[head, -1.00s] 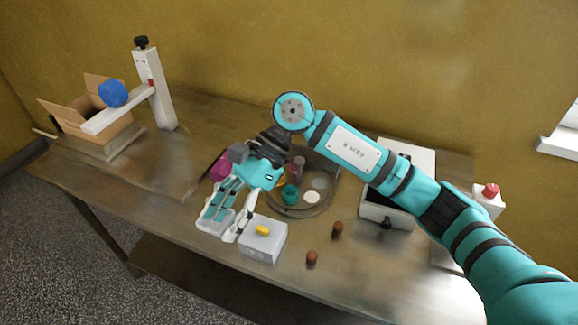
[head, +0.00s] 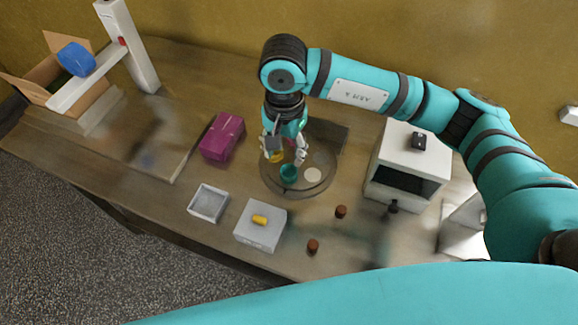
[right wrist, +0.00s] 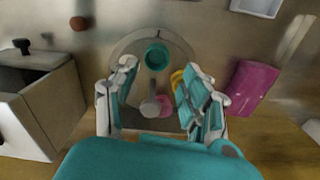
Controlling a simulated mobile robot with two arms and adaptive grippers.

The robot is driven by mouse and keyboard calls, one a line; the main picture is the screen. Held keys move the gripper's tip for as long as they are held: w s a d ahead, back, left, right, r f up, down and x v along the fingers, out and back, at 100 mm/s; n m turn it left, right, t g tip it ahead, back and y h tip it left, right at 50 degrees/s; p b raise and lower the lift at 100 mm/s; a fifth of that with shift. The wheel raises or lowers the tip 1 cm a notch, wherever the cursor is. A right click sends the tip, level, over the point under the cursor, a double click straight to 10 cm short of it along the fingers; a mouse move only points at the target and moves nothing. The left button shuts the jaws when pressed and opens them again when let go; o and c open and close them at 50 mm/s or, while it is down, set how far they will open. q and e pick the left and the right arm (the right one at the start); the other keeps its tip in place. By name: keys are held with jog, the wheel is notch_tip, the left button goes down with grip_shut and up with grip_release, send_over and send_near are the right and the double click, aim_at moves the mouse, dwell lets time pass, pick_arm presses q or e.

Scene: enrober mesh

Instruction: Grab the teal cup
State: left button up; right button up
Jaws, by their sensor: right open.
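The teal cup (head: 289,173) stands on a round grey tray (head: 318,192) near its front edge. In the right wrist view the teal cup (right wrist: 157,56) is seen from above, beyond the fingertips and roughly centred between them. My right gripper (head: 286,153) points down over the tray, just behind the cup. In the right wrist view the right gripper (right wrist: 153,85) is open, with a pale round-headed item (right wrist: 151,107) and a pink item (right wrist: 165,101) below and between its fingers. A yellow item (right wrist: 177,80) is beside the right-hand finger. My left gripper is not in view.
A magenta box (head: 222,137) lies left of the tray. A small white tray (head: 208,203) and a grey box with a yellow piece (head: 260,220) stand in front. Two brown cylinders (head: 341,211) sit on the table. A white machine (head: 397,170) stands to the right.

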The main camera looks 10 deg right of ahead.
aim_at(289, 174)
notch_tip(289, 174, down, 3)
jog(key=shift+f+p, duration=0.1)
jog(key=shift+p, duration=0.25)
jog(key=shift+f, duration=0.15)
jog(key=f+p, duration=0.2)
jog(key=d+f, duration=0.1)
jog(key=f, duration=0.1)
jog(key=shift+w+f+p, duration=0.1)
jog(key=shift+w+p, duration=0.15)
jog(key=shift+p, duration=0.15)
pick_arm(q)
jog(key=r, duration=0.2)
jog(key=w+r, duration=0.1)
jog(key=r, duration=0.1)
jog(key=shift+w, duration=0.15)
pick_arm(e)
jog(key=shift+a+f, duration=0.1)
jog(key=shift+f, duration=0.3)
jog(key=shift+c, duration=0.4)
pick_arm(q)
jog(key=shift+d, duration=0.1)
pick_arm(e)
jog(key=c, duration=0.4)
